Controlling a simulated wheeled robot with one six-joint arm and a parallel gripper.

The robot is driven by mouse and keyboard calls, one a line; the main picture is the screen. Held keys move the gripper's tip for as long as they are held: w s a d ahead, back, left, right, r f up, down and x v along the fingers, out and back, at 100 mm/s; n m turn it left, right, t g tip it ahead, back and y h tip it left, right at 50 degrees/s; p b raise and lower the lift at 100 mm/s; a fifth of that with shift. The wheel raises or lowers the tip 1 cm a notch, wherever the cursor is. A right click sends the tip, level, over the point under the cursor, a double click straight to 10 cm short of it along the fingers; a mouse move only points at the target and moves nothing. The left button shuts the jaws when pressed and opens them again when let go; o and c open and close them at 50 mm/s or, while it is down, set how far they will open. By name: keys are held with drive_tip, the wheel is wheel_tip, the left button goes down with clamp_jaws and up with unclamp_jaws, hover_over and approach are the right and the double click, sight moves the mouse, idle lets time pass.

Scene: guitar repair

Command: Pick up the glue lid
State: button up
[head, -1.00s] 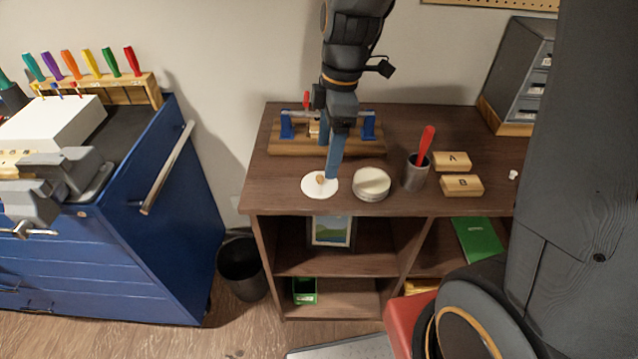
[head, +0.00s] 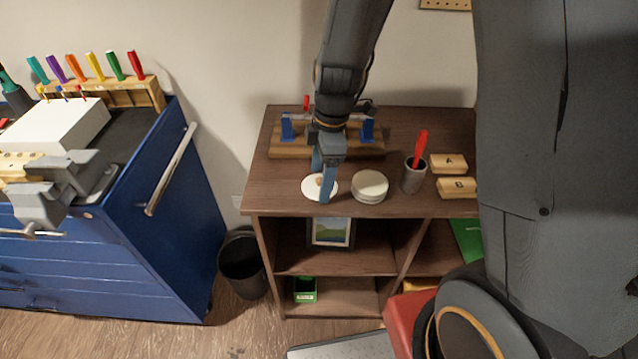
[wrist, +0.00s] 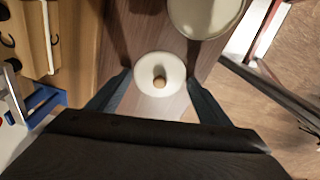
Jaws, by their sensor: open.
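The glue lid (head: 308,188) is a flat white disc with a small wooden knob, lying on the brown shelf top near its front edge. My gripper (head: 324,196) points down over it, and its blue fingers hide part of the disc in the head view. In the wrist view the lid (wrist: 160,66) shows between the two spread fingers of my gripper (wrist: 158,88), one on each side. The knob is in the gap between them. The gripper is open and holds nothing. I cannot tell whether the fingertips touch the lid.
A round white container (head: 370,187) stands just right of the lid. Beyond it are a grey cup (head: 412,178) with a red-handled tool and wooden blocks A (head: 449,163) and B (head: 457,188). A wooden fixture with blue clamps (head: 290,151) lies behind.

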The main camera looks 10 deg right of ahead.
drive_tip(key=c, duration=1.3)
drive_tip(key=shift+s, duration=0.1)
